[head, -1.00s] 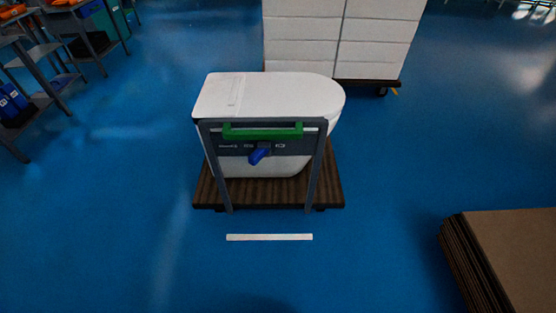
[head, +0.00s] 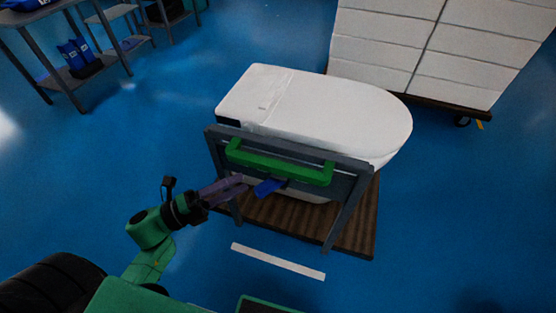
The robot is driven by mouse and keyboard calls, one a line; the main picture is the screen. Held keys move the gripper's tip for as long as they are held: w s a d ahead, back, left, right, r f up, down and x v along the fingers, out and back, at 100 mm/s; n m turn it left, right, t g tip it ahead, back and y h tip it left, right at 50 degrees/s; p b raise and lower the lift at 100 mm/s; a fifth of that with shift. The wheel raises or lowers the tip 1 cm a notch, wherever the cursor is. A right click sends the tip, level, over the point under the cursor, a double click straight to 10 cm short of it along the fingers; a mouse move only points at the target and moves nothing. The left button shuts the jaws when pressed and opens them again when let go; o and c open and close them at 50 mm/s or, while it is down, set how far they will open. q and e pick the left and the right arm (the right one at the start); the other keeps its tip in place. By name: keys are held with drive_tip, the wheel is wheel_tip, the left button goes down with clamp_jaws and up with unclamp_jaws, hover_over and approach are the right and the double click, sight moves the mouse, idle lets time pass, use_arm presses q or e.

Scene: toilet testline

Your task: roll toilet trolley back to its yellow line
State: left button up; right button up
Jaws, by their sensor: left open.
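The toilet trolley (head: 352,238) is a brown ribbed platform with a grey upright frame and a green handle (head: 280,166) across its near side. A white toilet (head: 330,108) lies on it. A blue lever (head: 268,188) sits below the handle. My left gripper (head: 240,186) is open at the near left of the frame, beside the blue lever and below the handle's left end. I cannot tell whether it touches the frame. A pale, whitish line (head: 278,262) is on the floor just in front of the trolley; no clearly yellow line shows there. My right gripper is out of view.
A cart stacked with white boxes (head: 400,55) stands behind the trolley at the upper right. Grey shelves (head: 95,62) with blue items stand at the upper left. Blue floor is clear on the left and right.

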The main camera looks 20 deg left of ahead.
sight(276, 166)
use_arm(q)
drive_tip(key=x, duration=0.5)
drive_tip(key=shift+w+d+r+p, duration=0.1)
drive_tip(key=shift+w+p, duration=0.15)
drive_tip(key=shift+p, duration=0.15)
drive_tip(key=x, duration=0.4)
drive_tip(key=shift+w+d+p, duration=0.3)
drive_tip(key=shift+d+p, duration=0.05)
drive_tip(key=shift+w+d, duration=0.25)
drive_tip(key=shift+d, duration=0.05)
drive_tip(key=shift+c, duration=0.7)
clamp_jaws()
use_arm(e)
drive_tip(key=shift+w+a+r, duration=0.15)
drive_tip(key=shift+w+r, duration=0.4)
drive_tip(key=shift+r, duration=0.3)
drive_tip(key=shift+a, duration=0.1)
